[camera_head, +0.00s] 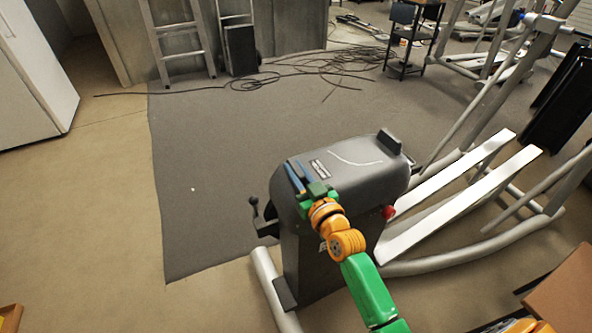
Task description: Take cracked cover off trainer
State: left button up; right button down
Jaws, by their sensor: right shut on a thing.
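The elliptical trainer (305,262) stands in the middle, with a dark grey housing. The cracked cover (372,178) is the dark top of this housing, with a pale curved crack line across it and a small label near its left end. It sits on the housing. My right gripper (297,176) reaches in from the lower right and is shut on the near left edge of the cover. The gripper and wrist hide part of the cover's front edge. My left gripper is not in view.
The trainer's white foot rails (460,205) and grey tubes extend right. A red knob (389,212) sits on the housing's right side. Loose cables (325,65) lie on the dark mat (210,170) behind. A brown box (562,295) is at lower right.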

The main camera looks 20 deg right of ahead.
jog(key=shift+r, duration=0.25)
dwell(2.7)
notch_tip(320, 180, up, 2)
jog(key=p, duration=0.2)
jog(key=shift+w+d+p, duration=0.1)
jog(key=shift+d+p, duration=0.05)
jog(key=shift+p, duration=0.25)
notch_tip(320, 180, up, 6)
jog(key=p, duration=0.6)
jog(key=shift+f, duration=0.1)
